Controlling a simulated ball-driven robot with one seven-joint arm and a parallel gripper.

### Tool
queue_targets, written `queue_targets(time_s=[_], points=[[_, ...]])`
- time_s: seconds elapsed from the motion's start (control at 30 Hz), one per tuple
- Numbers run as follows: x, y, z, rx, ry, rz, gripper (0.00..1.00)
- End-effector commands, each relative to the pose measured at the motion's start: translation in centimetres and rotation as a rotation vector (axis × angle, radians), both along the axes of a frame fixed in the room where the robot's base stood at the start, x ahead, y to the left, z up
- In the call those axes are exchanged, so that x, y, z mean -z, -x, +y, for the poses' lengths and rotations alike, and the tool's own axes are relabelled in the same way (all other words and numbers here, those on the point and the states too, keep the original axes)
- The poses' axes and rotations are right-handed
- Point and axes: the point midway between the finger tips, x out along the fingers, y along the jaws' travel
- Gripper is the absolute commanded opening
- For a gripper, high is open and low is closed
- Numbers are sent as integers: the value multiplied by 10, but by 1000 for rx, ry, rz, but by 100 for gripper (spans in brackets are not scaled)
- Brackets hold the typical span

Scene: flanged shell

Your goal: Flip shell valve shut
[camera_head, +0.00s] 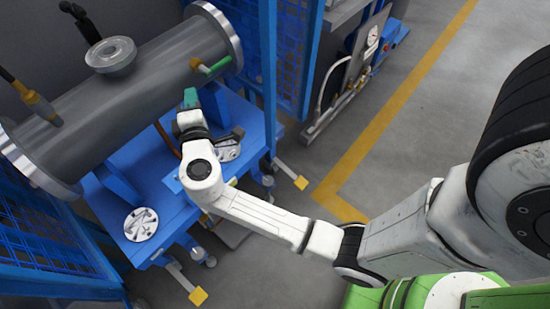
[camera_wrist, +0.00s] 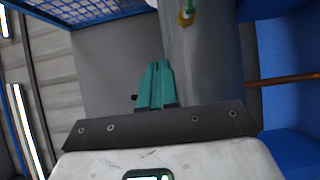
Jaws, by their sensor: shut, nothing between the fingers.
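The shell (camera_head: 125,95) is a grey horizontal cylinder with a pale flange at each end, on a blue stand. Its valve (camera_head: 215,68) has a green lever and a brass body, on the shell's side near the right flange. In the wrist view the valve (camera_wrist: 187,16) shows at the top edge, partly cut off, with the shell (camera_wrist: 200,65) below it. My gripper (camera_head: 190,91) has teal fingers, shut and empty. It appears below the valve in the head view, apart from it. In the wrist view my gripper (camera_wrist: 156,66) points up, left of and below the valve.
A blue mesh panel (camera_head: 292,50) stands right of the shell. A brass fitting with a hose (camera_head: 40,107) and a round glass port (camera_head: 110,54) are on the shell. A copper pipe (camera_wrist: 285,80) runs at right in the wrist view. Open floor lies right of the stand.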

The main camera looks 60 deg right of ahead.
Motion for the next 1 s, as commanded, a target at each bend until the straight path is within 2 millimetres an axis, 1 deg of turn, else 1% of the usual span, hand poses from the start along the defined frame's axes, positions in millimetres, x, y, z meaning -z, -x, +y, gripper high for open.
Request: queue_targets(time_s=[0.03,0.1,0.2,0.3,0.6,0.8,1.0], points=[[2,6,9,-4,-1,2,0],[1,15,17,-1,-4,1,0],[4,29,2,46,-99,-7,0],[11,43,-6,86,-184,-9,0],[37,88,-24,205,-451,1,0],[55,119,-27,279,-630,26,0],[73,150,-22,347,-811,66,0]])
